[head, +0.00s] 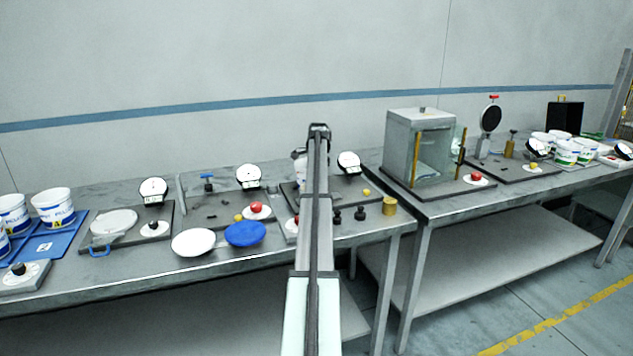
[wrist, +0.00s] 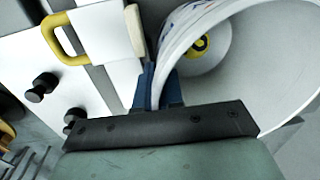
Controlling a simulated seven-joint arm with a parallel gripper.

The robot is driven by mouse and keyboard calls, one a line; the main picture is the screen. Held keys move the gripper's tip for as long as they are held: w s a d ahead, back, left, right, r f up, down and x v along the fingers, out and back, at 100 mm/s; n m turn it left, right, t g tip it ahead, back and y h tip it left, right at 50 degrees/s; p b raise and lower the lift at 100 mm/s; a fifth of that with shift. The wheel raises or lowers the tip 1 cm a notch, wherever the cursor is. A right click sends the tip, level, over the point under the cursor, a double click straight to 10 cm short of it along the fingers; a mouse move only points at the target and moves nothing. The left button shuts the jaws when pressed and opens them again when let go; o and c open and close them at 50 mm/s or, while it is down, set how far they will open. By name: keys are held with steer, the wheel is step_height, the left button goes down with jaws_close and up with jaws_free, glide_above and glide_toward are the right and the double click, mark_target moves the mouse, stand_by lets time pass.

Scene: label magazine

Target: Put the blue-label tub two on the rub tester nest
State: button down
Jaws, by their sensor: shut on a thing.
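In the wrist view my gripper (wrist: 158,92) is shut on the wall of a white tub (wrist: 250,75), one finger inside and one outside. The tub is tilted in the picture, its open mouth facing the camera. A little blue print shows on its outer side; its number cannot be read. A round yellow-and-black mark shows inside it. In the head view my arm hides the gripper; a small white shape (head: 299,166) beside the arm may be part of the tub. I cannot tell which fixture is the rub tester nest; the station behind my arm (head: 285,188) is partly hidden.
Blue-label tubs (head: 53,207) stand on a blue tray (head: 66,237) at left. Black knobs (head: 360,213) and a brass cylinder (head: 389,206) stand right of my arm. A glass-sided cabinet (head: 420,115) stands farther right.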

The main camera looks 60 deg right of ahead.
steer(key=shift+f, duration=0.1)
steer(key=c, duration=1.3)
jaws_free()
steer(key=shift+o, duration=0.2)
step_height(320, 180, up, 12)
steer(key=shift+s+a, duration=0.45)
